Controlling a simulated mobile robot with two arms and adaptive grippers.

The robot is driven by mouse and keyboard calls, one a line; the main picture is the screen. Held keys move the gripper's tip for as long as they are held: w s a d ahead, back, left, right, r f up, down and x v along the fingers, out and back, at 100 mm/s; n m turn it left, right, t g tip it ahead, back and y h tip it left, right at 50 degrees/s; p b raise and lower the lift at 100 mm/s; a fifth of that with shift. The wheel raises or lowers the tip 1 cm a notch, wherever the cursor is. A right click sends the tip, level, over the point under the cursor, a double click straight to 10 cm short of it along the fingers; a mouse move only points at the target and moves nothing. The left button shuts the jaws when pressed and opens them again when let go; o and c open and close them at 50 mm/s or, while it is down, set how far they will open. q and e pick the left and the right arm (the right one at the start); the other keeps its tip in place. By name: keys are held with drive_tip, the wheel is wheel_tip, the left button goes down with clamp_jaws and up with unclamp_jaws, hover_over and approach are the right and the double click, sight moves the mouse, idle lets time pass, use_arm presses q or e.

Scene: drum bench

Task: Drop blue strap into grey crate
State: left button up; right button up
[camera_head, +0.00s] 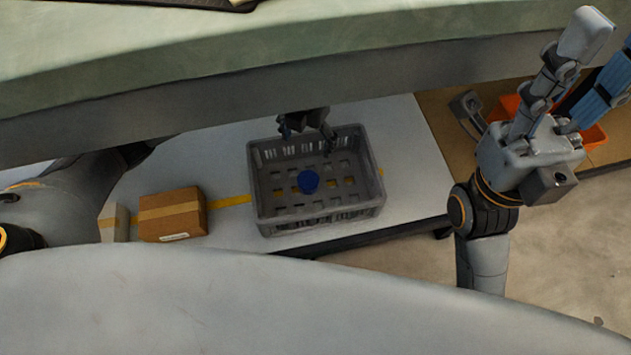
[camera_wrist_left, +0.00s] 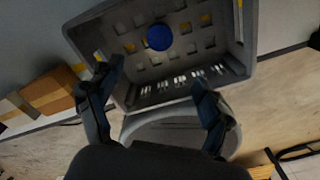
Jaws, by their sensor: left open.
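The blue strap (camera_head: 308,182), which looks like a small round coil, lies on the floor of the grey crate (camera_head: 262,214). In the left wrist view, the blue strap (camera_wrist_left: 159,37) sits inside the crate (camera_wrist_left: 100,17), apart from my fingers. My left gripper (camera_head: 308,122) is over the crate's far side, open and empty. Its two spread fingers also show in the left wrist view (camera_wrist_left: 155,80). My right gripper (camera_head: 606,48) is raised at the right, its fingers spread and nothing seen between them. One of its fingers is cut off by the picture edge.
A brown taped box (camera_head: 172,214) stands left of the crate on the pale bench (camera_head: 410,150), with a small pale box (camera_head: 114,223) beside it. A yellow stripe runs along the bench. A thick green-grey shelf (camera_head: 200,100) crosses above. An orange bin (camera_head: 505,108) is partly hidden behind my right gripper.

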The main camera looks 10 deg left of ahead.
use_arm(q)
drive_tip(key=shift+r, duration=2.2)
